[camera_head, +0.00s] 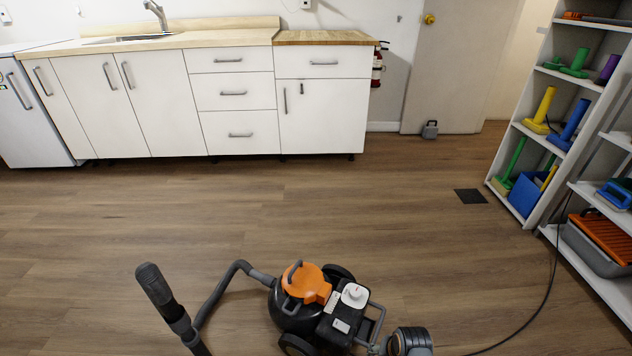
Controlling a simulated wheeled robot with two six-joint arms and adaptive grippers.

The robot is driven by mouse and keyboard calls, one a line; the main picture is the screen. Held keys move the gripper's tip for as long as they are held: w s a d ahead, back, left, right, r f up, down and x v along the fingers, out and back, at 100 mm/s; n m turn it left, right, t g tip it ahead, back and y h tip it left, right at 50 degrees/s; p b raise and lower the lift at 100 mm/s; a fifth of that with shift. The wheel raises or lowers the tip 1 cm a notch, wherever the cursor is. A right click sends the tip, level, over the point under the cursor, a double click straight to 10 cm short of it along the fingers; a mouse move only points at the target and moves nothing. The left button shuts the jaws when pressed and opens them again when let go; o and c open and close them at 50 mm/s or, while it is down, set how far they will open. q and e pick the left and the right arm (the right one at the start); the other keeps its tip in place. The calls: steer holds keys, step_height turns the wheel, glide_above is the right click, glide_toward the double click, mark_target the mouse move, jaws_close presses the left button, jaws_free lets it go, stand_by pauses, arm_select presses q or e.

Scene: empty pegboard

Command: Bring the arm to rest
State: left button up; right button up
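Neither of my grippers shows in the head view. I cannot tell from this frame how either arm is posed or whether either gripper holds anything. A dark ridged cylinder (410,341) shows at the bottom edge, right of the vacuum cleaner; I cannot tell what it belongs to.
A black and orange vacuum cleaner (308,282) stands on the wood floor in front, its hose (220,289) and dark handle (160,290) to the left. A black cable (549,285) crosses the floor. White cabinets (190,105) stand behind; a shelf (533,215) stands right. Mid-floor is clear.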

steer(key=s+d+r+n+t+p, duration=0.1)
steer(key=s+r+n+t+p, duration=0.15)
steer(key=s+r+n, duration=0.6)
arm_select(q)
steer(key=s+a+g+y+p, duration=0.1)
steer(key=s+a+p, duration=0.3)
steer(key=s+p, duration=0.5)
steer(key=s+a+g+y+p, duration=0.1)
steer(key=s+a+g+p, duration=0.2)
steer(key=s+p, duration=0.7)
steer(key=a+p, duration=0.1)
steer(key=p, duration=1.1)
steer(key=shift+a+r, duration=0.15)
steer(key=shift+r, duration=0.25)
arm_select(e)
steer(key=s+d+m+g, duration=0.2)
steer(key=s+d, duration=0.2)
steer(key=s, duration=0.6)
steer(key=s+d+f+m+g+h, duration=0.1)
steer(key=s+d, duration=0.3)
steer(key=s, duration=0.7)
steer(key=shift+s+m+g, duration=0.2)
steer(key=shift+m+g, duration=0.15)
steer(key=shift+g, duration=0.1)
